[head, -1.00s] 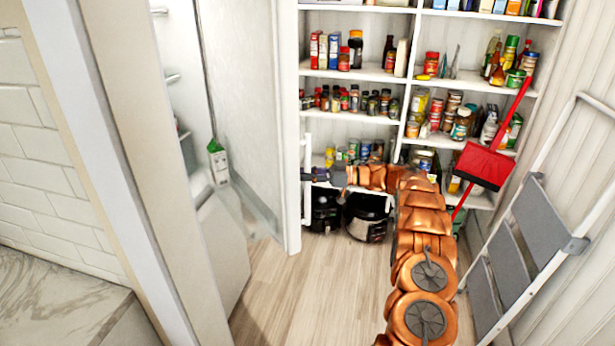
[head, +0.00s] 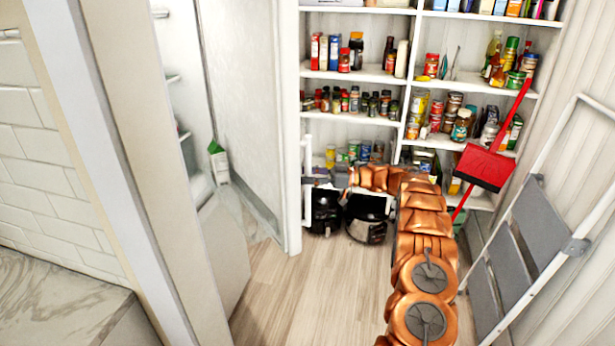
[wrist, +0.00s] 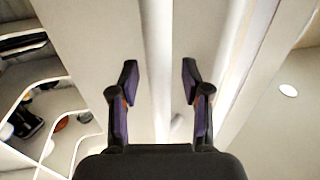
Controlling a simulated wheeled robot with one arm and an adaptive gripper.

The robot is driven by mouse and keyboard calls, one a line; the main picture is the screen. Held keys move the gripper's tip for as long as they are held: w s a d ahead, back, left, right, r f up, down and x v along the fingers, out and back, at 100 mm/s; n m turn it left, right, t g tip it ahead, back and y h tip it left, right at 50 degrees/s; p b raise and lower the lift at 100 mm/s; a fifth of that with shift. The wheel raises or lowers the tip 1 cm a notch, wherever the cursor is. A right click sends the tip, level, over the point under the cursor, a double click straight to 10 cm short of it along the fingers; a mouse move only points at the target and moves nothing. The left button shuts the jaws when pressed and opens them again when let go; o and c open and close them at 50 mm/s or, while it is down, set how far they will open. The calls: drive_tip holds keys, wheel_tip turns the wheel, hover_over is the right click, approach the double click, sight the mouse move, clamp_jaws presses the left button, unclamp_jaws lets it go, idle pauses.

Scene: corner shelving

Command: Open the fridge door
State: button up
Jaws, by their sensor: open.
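The fridge door (head: 250,100) stands open in the head view, its inner face toward me and the fridge interior (head: 180,95) showing. Its white vertical handle (head: 307,165) is on the far side of the door's right edge. My gripper (wrist: 160,82) is open in the wrist view. A pale vertical bar, apparently the handle (wrist: 157,50), runs between the two fingers in the picture; contact cannot be told. In the head view the fingers are small and mostly hidden around the handle.
A green and white carton (head: 218,162) leans inside the fridge. Stocked shelves (head: 410,85) stand behind the door, with dark pots (head: 366,218) below. A red dustpan (head: 484,167) and a stepladder (head: 500,262) are at right. The wood floor (head: 300,300) is clear.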

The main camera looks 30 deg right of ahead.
drive_tip(key=v, duration=1.1)
drive_tip(key=shift+s+d, duration=0.15)
drive_tip(key=shift+d, duration=0.15)
drive_tip(key=shift+c, duration=0.2)
